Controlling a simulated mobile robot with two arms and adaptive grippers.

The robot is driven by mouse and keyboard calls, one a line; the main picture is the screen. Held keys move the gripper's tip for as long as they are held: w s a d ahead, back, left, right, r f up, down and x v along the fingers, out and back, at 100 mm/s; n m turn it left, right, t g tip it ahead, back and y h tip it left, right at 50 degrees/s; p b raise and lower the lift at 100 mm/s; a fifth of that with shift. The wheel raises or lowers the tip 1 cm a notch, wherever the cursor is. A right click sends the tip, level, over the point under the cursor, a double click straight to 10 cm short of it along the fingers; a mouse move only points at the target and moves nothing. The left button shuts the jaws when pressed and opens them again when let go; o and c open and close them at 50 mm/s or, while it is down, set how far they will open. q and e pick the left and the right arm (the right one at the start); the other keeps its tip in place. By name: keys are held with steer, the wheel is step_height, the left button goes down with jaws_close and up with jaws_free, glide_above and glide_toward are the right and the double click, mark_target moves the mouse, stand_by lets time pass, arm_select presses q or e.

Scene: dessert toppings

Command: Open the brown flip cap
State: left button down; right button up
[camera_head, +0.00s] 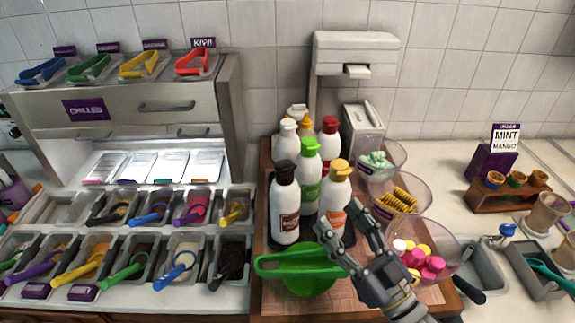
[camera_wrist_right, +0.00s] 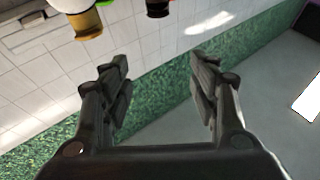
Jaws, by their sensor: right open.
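The brown flip cap (camera_head: 285,171) is very dark and sits on an upright white bottle (camera_head: 285,218) with a brown label, front left of the bottle group. I cannot tell from its shape whether the lid is shut. My right gripper (camera_head: 344,224) is open and empty, right of this bottle and below its cap. It is in front of the white bottle with the yellow-orange cap (camera_head: 339,167). The right wrist view shows its two fingers (camera_wrist_right: 160,85) spread with nothing between them. My left gripper is not in view.
A green-capped bottle (camera_head: 307,147) and a red-capped bottle (camera_head: 330,126) stand behind. A green bowl (camera_head: 305,281) is in front, with a green handled tool across it. Clear topping bowls (camera_head: 447,238) stand at right. Topping bins with scoops fill the left.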

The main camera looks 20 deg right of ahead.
mark_target(292, 171)
steer(key=w+a+p, duration=0.1)
steer(key=w, duration=0.2)
steer(key=w+a+p, duration=0.1)
steer(key=w, duration=0.3)
steer(key=w+a+p, duration=0.1)
steer(key=w, duration=0.3)
steer(key=shift+a+r, duration=0.15)
steer(key=shift+a, duration=0.05)
steer(key=p+x, duration=0.1)
steer(key=x, duration=0.2)
steer(key=shift+w+a+p, duration=0.15)
steer(key=shift+w+p, duration=0.25)
steer(key=shift+w+a+r, duration=0.1)
steer(key=shift+w+r, duration=0.05)
steer(key=shift+w, duration=0.3)
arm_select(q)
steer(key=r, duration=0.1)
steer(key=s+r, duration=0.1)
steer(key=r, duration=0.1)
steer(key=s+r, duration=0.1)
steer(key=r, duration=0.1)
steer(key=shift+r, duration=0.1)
arm_select(e)
steer(key=c, duration=1.1)
